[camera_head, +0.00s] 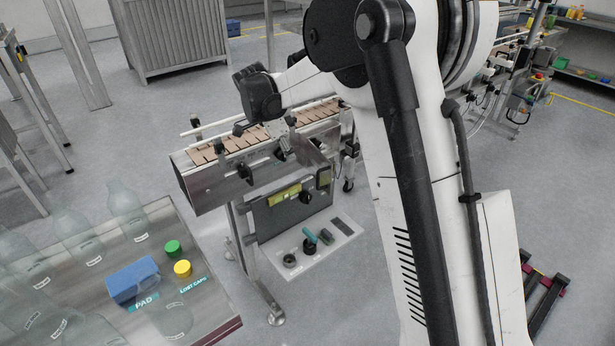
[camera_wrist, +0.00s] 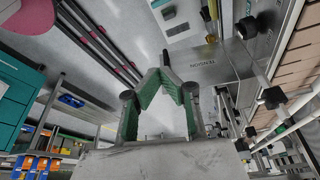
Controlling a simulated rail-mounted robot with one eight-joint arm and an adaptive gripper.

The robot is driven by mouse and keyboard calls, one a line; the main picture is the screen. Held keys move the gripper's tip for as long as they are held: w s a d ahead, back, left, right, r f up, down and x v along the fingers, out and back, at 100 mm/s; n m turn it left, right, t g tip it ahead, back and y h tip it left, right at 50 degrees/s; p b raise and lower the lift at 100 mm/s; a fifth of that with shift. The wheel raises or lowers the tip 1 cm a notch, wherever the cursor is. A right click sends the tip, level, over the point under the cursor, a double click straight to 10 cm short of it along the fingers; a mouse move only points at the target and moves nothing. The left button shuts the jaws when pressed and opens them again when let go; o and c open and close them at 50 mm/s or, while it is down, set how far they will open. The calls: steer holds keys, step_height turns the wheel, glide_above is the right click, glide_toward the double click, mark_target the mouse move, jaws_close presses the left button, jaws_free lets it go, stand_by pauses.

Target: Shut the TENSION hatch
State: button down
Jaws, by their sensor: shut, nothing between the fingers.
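The TENSION label shows upside down in the wrist view on a grey metal plate (camera_wrist: 228,62), at the upper right of my fingers. I take this plate to be the hatch or its surround; its hinge and how far it stands open cannot be made out. In the wrist view my gripper (camera_wrist: 161,76) is shut and empty, its green-padded fingertips together. The fingertips appear apart from the plate, to its lower left in the picture. In the head view my wrist is over the conveyor (camera_head: 205,180), and the label cannot be read.
Below the conveyor hang a control panel (camera_head: 280,215) with a knob and a pale tool shelf (camera_head: 330,252). Black knobs (camera_wrist: 247,27) and rails stick out near the plate. A table (camera_head: 215,300) with bottles, a blue pad and caps stands at left.

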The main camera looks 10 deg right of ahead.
steer(key=w+d+f+b, duration=0.1)
steer(key=d+f, duration=0.2)
steer(key=f, duration=0.3)
steer(key=w+d+f+m+b, duration=0.1)
steer(key=d+f, duration=0.2)
steer(key=f, duration=0.3)
steer(key=shift+d+f, duration=0.15)
steer(key=shift+d, duration=0.25)
steer(key=shift+d, duration=0.1)
